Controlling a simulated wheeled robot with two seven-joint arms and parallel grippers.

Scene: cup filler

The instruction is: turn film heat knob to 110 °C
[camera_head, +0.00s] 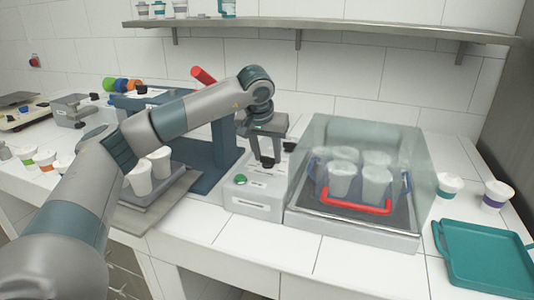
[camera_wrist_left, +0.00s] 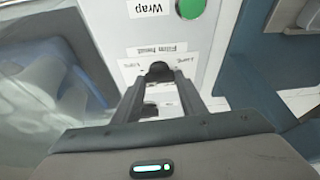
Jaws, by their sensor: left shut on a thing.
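My left gripper (camera_head: 267,163) points down over the grey control box (camera_head: 252,202) beside the clear-covered machine. In the left wrist view, the fingers (camera_wrist_left: 160,80) are around a black knob (camera_wrist_left: 158,71) by a label that reads "Film heat", and they are shut on it. The knob's pointer and exact setting cannot be read. The green button (camera_head: 240,180) on the box, marked "Wrap" in the wrist view (camera_wrist_left: 190,7), is clear of the gripper. My right gripper is out of view.
A clear hood (camera_head: 330,140) with several cups and a red handle (camera_head: 356,208) stands right of the box. A blue frame (camera_head: 223,150) and a tray with cups (camera_head: 158,205) are on the left. A teal tray (camera_head: 485,262) lies at the far right.

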